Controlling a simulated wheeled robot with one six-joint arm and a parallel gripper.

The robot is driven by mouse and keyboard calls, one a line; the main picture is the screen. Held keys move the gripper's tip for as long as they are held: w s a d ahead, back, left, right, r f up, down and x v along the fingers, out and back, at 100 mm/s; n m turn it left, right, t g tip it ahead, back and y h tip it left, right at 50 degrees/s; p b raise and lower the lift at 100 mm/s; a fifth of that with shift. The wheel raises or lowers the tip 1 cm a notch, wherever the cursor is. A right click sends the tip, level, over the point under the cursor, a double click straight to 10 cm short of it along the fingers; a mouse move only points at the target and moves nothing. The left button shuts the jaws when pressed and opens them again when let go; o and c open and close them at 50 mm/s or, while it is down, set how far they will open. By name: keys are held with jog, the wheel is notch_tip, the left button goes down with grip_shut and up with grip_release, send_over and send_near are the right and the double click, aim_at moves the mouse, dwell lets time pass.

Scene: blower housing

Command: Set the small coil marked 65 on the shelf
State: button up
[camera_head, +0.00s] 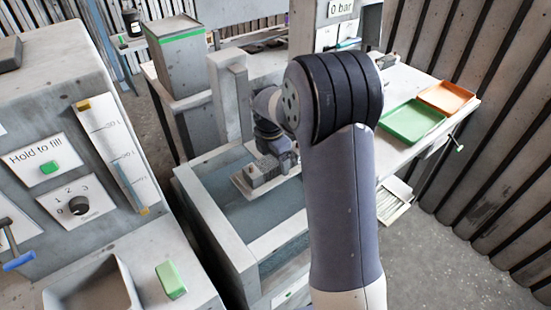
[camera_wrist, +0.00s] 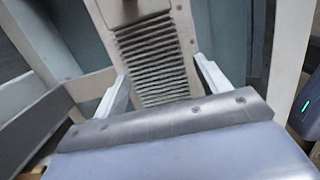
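A flat, pale, plate-like coil with grey ribs (camera_wrist: 152,55) lies between the two fingers of my gripper (camera_wrist: 162,72) in the wrist view. The fingertips meet its left and right edges, so my gripper appears shut on it. Its far end runs out of the picture, and I cannot read any number on it. In the head view my gripper (camera_head: 278,150) is over the open grey basin (camera_head: 211,228), with the pale coil plate (camera_head: 240,184) and a small grey block at its end. My arm hides part of the scene, and I cannot make out the shelf for certain.
The basin's walls stand around the gripper, with bluish water or floor inside. A pale bench to the right holds a green tray (camera_head: 412,121) and an orange tray (camera_head: 446,97). A control cabinet (camera_head: 62,110) marked "Hold to fill" stands at the left.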

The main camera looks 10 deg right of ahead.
jog(key=shift+o, duration=0.4)
notch_tip(320, 180, up, 11)
jog(key=a, duration=0.1)
jog(key=shift+s+f+b, duration=0.15)
jog(key=shift+s+b, duration=0.1)
jog(key=shift+b, duration=0.15)
jog(key=shift+a, duration=0.1)
jog(key=f, duration=0.7)
jog(key=d+f, duration=0.1)
jog(key=f, duration=0.2)
jog(key=shift+w+d+f+p, duration=0.1)
jog(key=shift+w+f+p, duration=0.15)
jog(key=shift+f+p, duration=0.15)
jog(key=shift+r, duration=0.55)
jog(key=shift+f, duration=0.15)
